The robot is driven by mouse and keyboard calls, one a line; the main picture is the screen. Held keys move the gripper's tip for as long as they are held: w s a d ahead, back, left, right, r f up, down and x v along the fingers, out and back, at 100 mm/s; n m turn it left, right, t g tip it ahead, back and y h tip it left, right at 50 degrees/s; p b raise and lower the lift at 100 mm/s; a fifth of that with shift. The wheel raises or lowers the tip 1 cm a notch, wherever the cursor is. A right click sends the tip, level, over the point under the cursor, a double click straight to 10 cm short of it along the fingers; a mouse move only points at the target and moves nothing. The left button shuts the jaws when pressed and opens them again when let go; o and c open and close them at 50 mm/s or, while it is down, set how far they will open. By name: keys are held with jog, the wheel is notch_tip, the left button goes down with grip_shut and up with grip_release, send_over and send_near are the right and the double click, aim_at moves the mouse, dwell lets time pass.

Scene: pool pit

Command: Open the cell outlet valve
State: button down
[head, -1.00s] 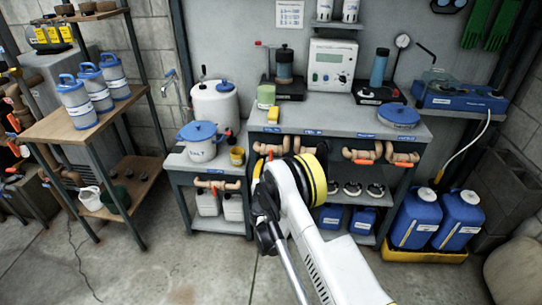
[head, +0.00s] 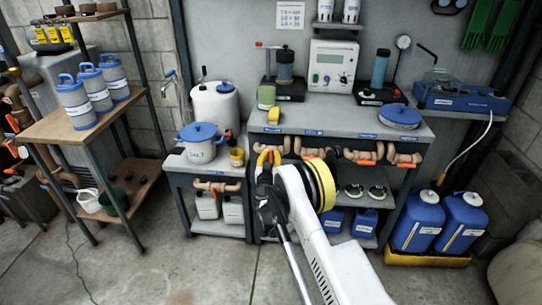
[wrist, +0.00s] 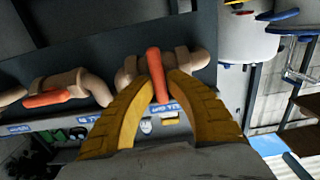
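A tan pipe valve with an orange lever handle (wrist: 156,70) is in the middle of the wrist view. My gripper (wrist: 161,86) has its two yellow fingers on either side of this handle, with the tips close against it. In the head view my gripper (head: 267,158) is at the left end of the bench's front row of valves and partly hides the valve there. A blue label under the handle in the wrist view seems to read "CELL OUT", but it is small and partly covered.
Another orange-handled valve (wrist: 50,99) is to the left in the wrist view. More valves (head: 362,156) line the bench front. A side cart (head: 174,160) carries a white pot (head: 202,148). Blue jugs (head: 418,222) stand at the right. The floor in front is clear.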

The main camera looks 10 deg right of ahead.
jog(key=shift+n, duration=0.4)
jog(key=n, duration=0.3)
jog(key=shift+a+n, duration=0.2)
jog(key=shift+n, duration=0.2)
jog(key=n, duration=0.8)
jog(key=f+n, duration=0.1)
jog(key=n, duration=0.4)
jog(key=shift+w+a, duration=0.2)
jog(key=shift+a, duration=0.1)
jog(key=shift+f+n, duration=0.1)
jog(key=shift+n, duration=0.2)
jog(key=c, duration=1.4)
grip_release()
